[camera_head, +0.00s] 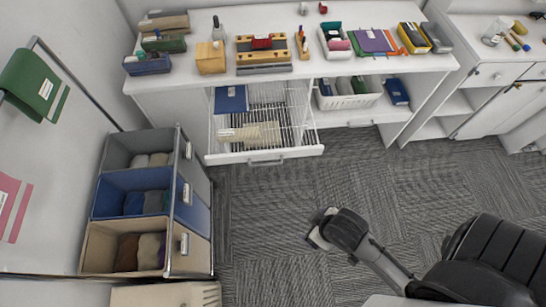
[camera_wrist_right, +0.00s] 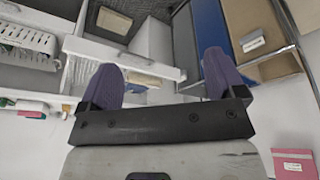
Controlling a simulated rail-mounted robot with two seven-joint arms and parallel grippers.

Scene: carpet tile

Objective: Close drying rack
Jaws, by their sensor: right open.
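The drying rack (camera_head: 286,120) is a white wire drawer under the long white counter, pulled out over the carpet. Its white front (camera_head: 262,156) carries a grey bar handle (camera_head: 266,162). A blue folder (camera_head: 231,99) and a tan piece (camera_head: 254,134) lie in it. My right gripper (camera_head: 316,230) is over the carpet, in front of the rack and to its right, apart from it. In the right wrist view its two purple fingers (camera_wrist_right: 163,80) are spread wide with nothing between them. The rack shows beyond the fingers there, partly hidden. My left gripper is not in view.
A stand of grey, blue and beige fabric bins (camera_head: 150,200) is close to the rack's left. A white basket (camera_head: 350,100) sits on the shelf right of the rack. A black chair-like seat (camera_head: 500,260) is at lower right. Carpet (camera_head: 270,210) before the rack is clear.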

